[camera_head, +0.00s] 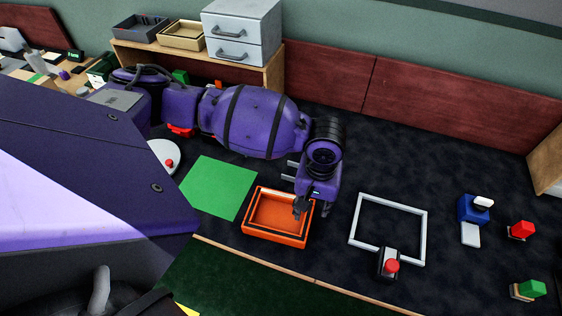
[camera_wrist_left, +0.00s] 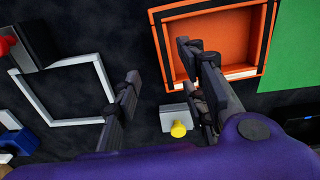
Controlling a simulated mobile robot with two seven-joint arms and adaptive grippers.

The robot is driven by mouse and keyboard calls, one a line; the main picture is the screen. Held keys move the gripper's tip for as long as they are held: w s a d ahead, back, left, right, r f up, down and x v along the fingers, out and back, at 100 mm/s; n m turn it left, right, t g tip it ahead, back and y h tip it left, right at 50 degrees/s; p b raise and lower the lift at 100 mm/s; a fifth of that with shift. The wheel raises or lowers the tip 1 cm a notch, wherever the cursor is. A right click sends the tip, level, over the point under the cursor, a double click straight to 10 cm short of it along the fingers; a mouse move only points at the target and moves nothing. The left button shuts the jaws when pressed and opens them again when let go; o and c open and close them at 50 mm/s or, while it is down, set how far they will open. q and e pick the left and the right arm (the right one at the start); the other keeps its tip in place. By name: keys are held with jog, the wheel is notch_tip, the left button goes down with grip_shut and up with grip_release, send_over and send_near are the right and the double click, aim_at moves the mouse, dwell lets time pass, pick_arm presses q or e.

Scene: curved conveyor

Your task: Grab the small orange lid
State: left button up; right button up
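An orange square tray-like piece (camera_head: 248,231) with a raised rim and a smaller orange square inside lies on the dark surface in the middle of the head view. It also shows at the top of the left wrist view (camera_wrist_left: 167,45), cut off by the frame. I cannot tell which part is the small orange lid. My left gripper (camera_head: 314,207) is above the tray's right edge, pointing down. In the left wrist view the gripper (camera_wrist_left: 160,62) has its fingers spread with nothing between them; one finger overlaps the tray's rim. My right gripper is not in view.
A green sheet (camera_head: 218,187) lies left of the tray. A white square frame (camera_head: 426,230) and a red-button box (camera_head: 391,266) are to its right. A white block with a yellow knob (camera_wrist_left: 180,129) is near the fingers. Drawers (camera_head: 242,30) stand behind.

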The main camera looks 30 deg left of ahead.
aim_at(307, 220)
pick_arm(q)
notch_tip(307, 220, down, 2)
jog(key=shift+s+f, duration=0.15)
jog(key=f, duration=0.3)
jog(key=shift+a+f, duration=0.35)
jog(key=shift+a, duration=0.05)
jog(key=shift+f, duration=0.45)
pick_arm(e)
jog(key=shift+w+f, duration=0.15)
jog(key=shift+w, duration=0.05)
pick_arm(q)
grip_shut()
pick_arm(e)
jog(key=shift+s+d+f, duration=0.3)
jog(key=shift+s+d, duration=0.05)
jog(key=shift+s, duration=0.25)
